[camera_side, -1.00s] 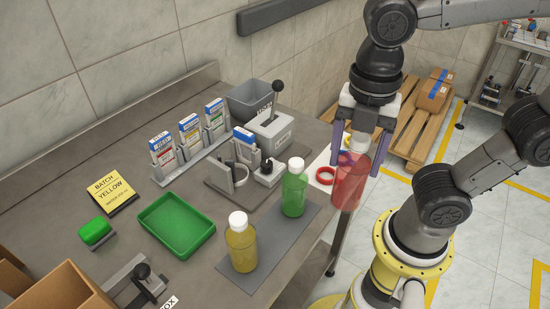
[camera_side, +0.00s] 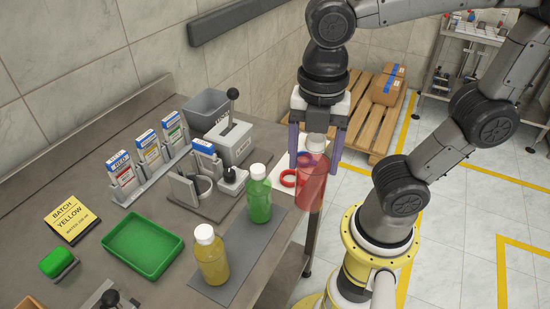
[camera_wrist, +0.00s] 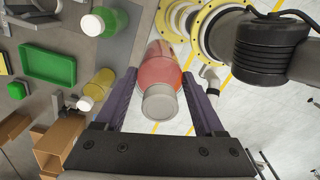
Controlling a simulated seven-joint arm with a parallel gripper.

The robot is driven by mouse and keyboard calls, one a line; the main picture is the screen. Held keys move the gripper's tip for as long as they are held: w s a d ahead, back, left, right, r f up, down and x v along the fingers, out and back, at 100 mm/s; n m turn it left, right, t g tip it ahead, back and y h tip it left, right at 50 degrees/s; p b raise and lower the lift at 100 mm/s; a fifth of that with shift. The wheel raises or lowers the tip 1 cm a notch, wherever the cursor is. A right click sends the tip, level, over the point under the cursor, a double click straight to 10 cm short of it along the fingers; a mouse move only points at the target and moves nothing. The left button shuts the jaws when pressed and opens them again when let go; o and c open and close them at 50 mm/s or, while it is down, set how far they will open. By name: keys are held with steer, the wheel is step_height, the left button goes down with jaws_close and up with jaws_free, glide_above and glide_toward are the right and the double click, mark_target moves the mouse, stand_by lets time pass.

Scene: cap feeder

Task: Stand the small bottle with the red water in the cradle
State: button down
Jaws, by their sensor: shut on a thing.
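The small bottle with red water (camera_side: 311,187) is upright in my gripper (camera_side: 313,165), with a pale cap on top. The purple fingers are shut on its two sides. In the wrist view the red bottle (camera_wrist: 160,68) sits between the fingers, cap toward the camera. In the side view it is at the right edge of the bench, in front of the red rings; its height above the bench is hard to tell. What looks like the cradle (camera_side: 203,186), a grey plate with an upright and a curved holder, stands on the bench to the left, with no bottle in it.
A green bottle (camera_side: 259,195) and a yellow bottle (camera_side: 210,256) stand on a dark mat (camera_side: 236,250) left of my gripper. Red rings (camera_side: 288,179) lie on a white sheet. A lever device (camera_side: 232,140), boxed packs (camera_side: 147,147) and a green tray (camera_side: 118,254) are farther left.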

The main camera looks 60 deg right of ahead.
steer(key=w+a+r+n, duration=0.15)
steer(key=w+r, duration=0.25)
steer(key=w, duration=0.4)
steer(key=w+a+r, duration=0.2)
steer(key=w+r, duration=0.2)
steer(key=w, duration=0.5)
steer(key=w+d+f, duration=0.2)
steer(key=w, duration=0.7)
steer(key=w+d+f+m, duration=0.1)
steer(key=w+d+f, duration=0.1)
steer(key=f, duration=0.6)
steer(key=shift+w+d+m, duration=0.2)
steer(key=shift+w+m, duration=0.15)
steer(key=shift+w, duration=0.5)
steer(key=shift+f, duration=0.2)
steer(key=shift+f, duration=1.3)
steer(key=shift+f, duration=2.35)
